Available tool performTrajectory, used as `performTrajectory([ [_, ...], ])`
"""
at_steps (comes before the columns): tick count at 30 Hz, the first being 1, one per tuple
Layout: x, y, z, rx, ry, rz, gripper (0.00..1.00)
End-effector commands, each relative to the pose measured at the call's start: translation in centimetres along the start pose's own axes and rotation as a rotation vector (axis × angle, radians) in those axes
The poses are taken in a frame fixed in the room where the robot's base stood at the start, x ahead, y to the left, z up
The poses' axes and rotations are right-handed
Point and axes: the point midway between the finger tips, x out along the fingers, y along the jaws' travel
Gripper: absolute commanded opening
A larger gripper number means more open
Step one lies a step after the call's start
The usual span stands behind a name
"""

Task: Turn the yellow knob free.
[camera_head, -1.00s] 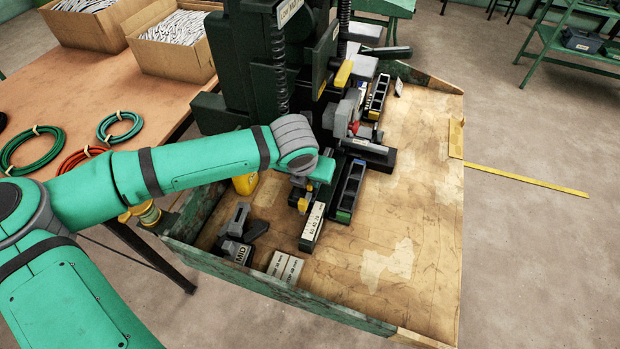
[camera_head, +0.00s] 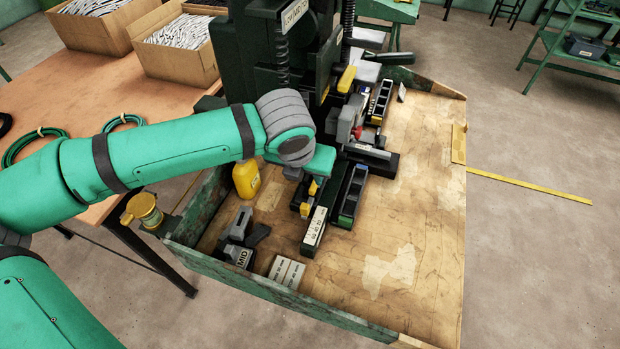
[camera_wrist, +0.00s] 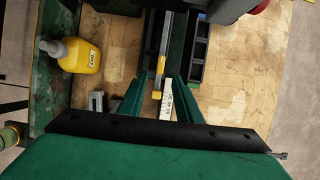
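A small yellow knob (camera_head: 305,210) sits at the near end of a dark slide on the press bed, beside a white scale with printed numbers (camera_head: 315,226). A second small yellow piece (camera_head: 313,188) shows just behind it. In the wrist view the yellow knob (camera_wrist: 157,95) lies between the two green fingers of my gripper (camera_wrist: 158,88), with a yellow bar (camera_wrist: 162,66) running on beyond it. The fingers are apart, with gaps visible on both sides of the knob. Their height above it is unclear. In the head view my wrist hides the fingers.
A yellow bottle (camera_head: 246,179) stands left of my gripper. A grey clamp-like part (camera_head: 240,232) and pale blocks (camera_head: 286,271) lie in front. A dark compartment tray (camera_head: 353,194) is close on the right. The wooden bench top (camera_head: 410,220) is largely clear farther right.

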Motion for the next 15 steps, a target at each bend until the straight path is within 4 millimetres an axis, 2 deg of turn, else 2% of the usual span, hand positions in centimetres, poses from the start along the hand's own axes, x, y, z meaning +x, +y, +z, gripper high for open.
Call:
performTrajectory([
  [6,-1.9,0.0,0.0,0.001,0.001,0.001,0.31],
  [15,-2.1,0.0,0.0,0.0,0.001,0.0,0.31],
])
